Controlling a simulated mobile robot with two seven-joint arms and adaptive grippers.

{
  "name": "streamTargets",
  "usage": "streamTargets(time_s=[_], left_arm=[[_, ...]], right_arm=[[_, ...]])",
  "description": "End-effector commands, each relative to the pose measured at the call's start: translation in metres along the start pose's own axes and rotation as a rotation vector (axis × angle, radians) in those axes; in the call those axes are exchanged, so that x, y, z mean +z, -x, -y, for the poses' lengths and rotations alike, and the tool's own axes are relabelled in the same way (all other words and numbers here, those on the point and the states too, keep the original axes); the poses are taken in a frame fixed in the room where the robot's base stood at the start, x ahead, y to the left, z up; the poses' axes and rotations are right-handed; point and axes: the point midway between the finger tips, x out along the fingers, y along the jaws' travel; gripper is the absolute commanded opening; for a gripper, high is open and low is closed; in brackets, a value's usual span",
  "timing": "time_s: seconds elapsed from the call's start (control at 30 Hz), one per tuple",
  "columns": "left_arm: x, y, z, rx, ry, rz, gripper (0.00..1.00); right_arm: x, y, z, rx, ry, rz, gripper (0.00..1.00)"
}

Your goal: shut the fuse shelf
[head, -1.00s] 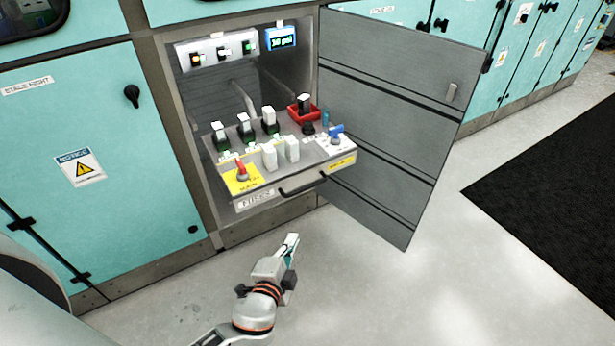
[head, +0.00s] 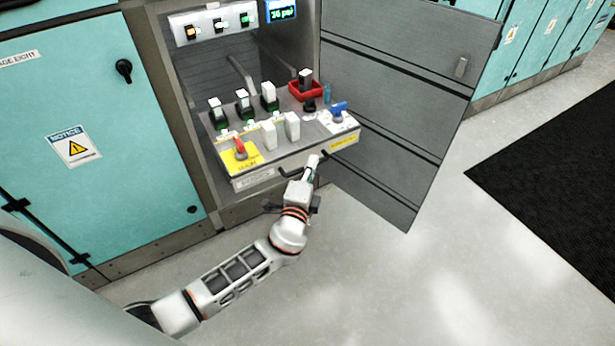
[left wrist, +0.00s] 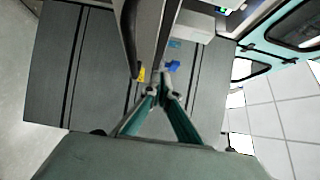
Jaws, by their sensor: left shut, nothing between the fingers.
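The fuse shelf (head: 262,178) is a grey pull-out drawer that stands out of the open cabinet. Its dark bar handle (head: 290,173) is on the front face, partly hidden by my left gripper. My left gripper (head: 311,165) is shut and empty, with its tips at the shelf's front near the right part of the handle. In the left wrist view the closed fingertips (left wrist: 158,92) are close to the shelf's front and the dark handle (left wrist: 130,40); I cannot tell whether they touch. My right gripper is not in view.
The grey cabinet door (head: 395,110) hangs open to the right of the shelf. The floor in front is clear; a black mat (head: 555,180) lies right.

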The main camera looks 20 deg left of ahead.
Motion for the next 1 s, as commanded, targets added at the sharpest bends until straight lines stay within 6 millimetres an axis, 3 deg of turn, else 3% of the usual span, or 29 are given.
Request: streamTargets(time_s=[0.23, 0.83, 1.0], left_arm=[[0.023, -0.023, 0.0, -0.001, -0.001, 0.0, 0.0], [0.03, -0.03, -0.002, 0.002, 0.0, 0.0, 0.0], [0.042, -0.041, -0.004, 0.003, 0.001, 0.002, 0.0]], right_arm=[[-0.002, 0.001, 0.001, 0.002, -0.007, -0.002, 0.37], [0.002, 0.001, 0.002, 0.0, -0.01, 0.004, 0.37], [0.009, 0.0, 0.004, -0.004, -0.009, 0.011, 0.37]])
